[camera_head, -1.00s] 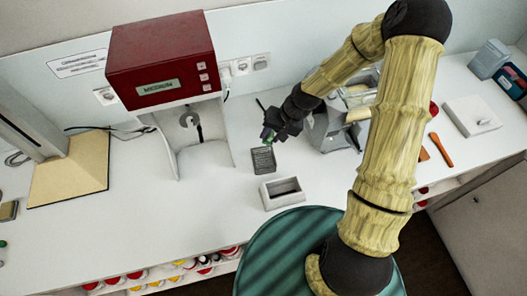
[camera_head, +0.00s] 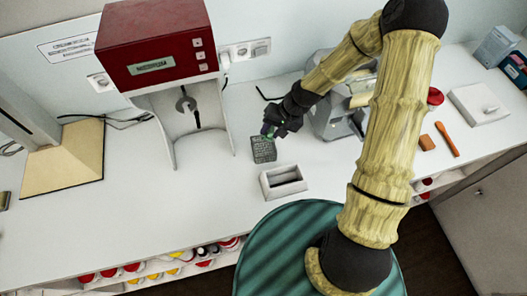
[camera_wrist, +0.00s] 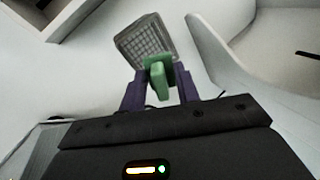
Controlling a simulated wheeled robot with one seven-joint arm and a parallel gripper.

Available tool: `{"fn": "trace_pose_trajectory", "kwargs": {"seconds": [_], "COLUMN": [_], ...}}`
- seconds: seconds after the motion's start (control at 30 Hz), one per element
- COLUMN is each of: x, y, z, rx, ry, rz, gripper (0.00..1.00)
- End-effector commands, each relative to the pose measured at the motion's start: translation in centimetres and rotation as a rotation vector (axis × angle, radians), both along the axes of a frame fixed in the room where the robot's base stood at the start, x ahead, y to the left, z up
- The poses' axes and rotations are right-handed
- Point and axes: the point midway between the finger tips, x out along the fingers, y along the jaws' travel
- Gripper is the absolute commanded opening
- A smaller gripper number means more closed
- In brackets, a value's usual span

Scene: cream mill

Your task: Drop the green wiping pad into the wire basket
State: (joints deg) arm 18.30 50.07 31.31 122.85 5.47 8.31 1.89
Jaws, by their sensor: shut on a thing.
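The green wiping pad (camera_wrist: 160,80) is held between the two purple fingers of my gripper (camera_wrist: 161,90) in the wrist view. In the head view my gripper (camera_head: 271,132) is small, with a bit of green at its tip. The wire basket (camera_head: 264,156) is a small grey mesh container on the white counter, just below the gripper in that picture. In the wrist view the basket (camera_wrist: 146,38) lies just beyond the pad, which overlaps its near edge. The pad appears to be above the counter; its exact height over the basket is hard to tell.
A white open box (camera_head: 283,187) stands in front of the basket. A red and white machine (camera_head: 157,55) stands to the left, its side panel close by. A grey machine (camera_head: 335,118) stands to the right, partly behind my arm. Bare counter lies in front of the red machine.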

Motion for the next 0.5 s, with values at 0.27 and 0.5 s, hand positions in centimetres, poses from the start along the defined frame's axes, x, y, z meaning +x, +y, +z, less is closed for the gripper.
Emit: {"fn": "trace_pose_trajectory", "kwargs": {"seconds": [0.27, 0.5], "x": [0.01, 0.0], "y": [0.01, 0.01], "z": [-0.69, -0.65], "rx": [0.0, 0.0], "ry": [0.0, 0.0], "rz": [0.0, 0.0], "gripper": [0.14, 0.53]}}
